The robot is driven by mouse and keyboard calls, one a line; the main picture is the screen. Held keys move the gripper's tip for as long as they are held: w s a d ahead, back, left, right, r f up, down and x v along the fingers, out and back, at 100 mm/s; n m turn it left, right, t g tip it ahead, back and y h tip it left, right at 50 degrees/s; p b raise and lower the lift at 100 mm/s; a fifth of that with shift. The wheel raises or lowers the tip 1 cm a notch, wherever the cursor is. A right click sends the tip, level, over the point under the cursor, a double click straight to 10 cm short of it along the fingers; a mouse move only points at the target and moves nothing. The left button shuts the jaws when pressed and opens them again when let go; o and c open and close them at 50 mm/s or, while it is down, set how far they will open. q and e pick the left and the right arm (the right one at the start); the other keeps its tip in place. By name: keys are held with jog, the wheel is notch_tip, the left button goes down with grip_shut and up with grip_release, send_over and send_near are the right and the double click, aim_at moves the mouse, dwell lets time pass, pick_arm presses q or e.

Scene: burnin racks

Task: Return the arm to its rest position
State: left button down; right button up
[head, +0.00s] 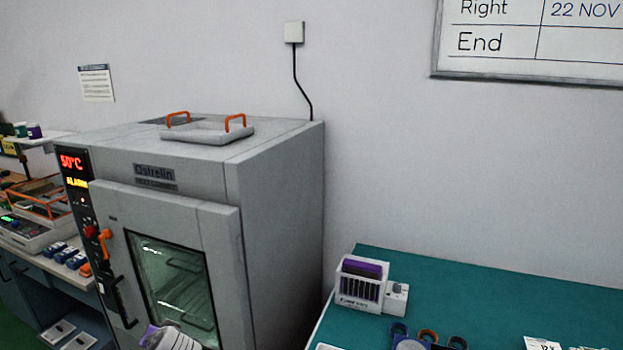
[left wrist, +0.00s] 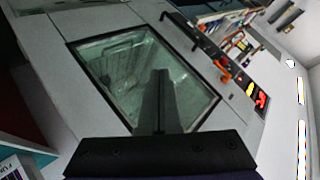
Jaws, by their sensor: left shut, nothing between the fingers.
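My left gripper (left wrist: 161,75) shows in the left wrist view as dark fingers pressed together, shut and empty, in front of the oven door's window. In the head view, a white and purple part at the bottom edge, in front of the oven, appears to be part of my left arm; its fingertips cannot be made out there. The grey oven (head: 275,200) stands at the left with its door (head: 222,235) appearing closed. The door's glass window (left wrist: 110,60) also shows in the left wrist view. My right gripper is in neither view.
A grey tray with orange handles (head: 207,132) lies on the oven. A teal-topped table (head: 470,300) at the right holds a white rack device (head: 360,290) and several small items. A side bench (head: 20,255) with equipment stands left.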

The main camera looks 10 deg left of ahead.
pick_arm(q)
jog(key=s+d+f+g+h, duration=0.1)
jog(key=s+d+f+h, duration=0.3)
jog(key=s+d, duration=0.6)
jog(key=s+d+f+g+h, duration=0.1)
jog(key=s+d+f+h, duration=0.3)
jog(key=s+d, duration=0.6)
jog(key=d+f, duration=0.2)
jog(key=d, duration=0.3)
jog(key=shift+s+f+m+h, duration=0.15)
jog(key=shift+f+m+h, duration=0.15)
jog(key=shift+f+h, duration=0.1)
